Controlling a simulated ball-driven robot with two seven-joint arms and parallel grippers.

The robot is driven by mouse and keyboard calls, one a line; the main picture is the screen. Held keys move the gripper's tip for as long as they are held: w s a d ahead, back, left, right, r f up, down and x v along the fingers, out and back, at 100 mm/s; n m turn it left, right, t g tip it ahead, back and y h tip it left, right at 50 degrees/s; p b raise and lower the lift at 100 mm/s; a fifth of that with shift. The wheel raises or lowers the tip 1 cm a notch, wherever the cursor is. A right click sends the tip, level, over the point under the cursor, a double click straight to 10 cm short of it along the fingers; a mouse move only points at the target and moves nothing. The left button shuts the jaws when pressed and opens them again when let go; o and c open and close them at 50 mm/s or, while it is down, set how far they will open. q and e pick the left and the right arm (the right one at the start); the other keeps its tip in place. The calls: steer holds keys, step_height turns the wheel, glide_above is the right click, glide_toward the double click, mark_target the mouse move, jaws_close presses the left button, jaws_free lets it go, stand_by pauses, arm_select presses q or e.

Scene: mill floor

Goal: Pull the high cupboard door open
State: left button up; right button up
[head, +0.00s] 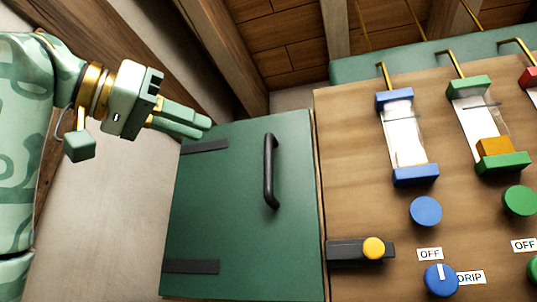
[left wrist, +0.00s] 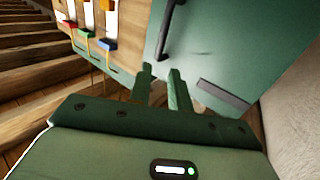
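The cupboard door (head: 225,235) is a green panel with two dark hinge straps on its left side. It looks shut, its right edge close to the wooden panel. A black upright bar handle (head: 270,170) is on its upper right part. My left gripper (head: 207,129) is at the door's upper left corner, left of the handle and apart from it. In the left wrist view the fingers (left wrist: 161,72) are parted with nothing between them. The door (left wrist: 225,50) and handle (left wrist: 168,28) lie beyond the fingertips there. My right gripper is not in view.
A wooden panel (head: 350,190) right of the door carries a dark latch bar with a yellow knob (head: 374,248), a blue knob (head: 426,211), a blue dial (head: 440,279) and blue and green sight tubes. Timber beams (head: 228,55) rise above; a pale wall (head: 110,215) is at left.

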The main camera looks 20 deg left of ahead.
arm_select(q)
steer(key=p+x, duration=0.2)
steer(key=x, duration=0.3)
steer(key=p, duration=0.3)
glide_above(267, 189)
steer(key=a, duration=0.1)
steer(key=shift+x, duration=0.8)
steer(key=shift+s+f, duration=0.15)
steer(key=shift+s, duration=0.1)
jaws_close()
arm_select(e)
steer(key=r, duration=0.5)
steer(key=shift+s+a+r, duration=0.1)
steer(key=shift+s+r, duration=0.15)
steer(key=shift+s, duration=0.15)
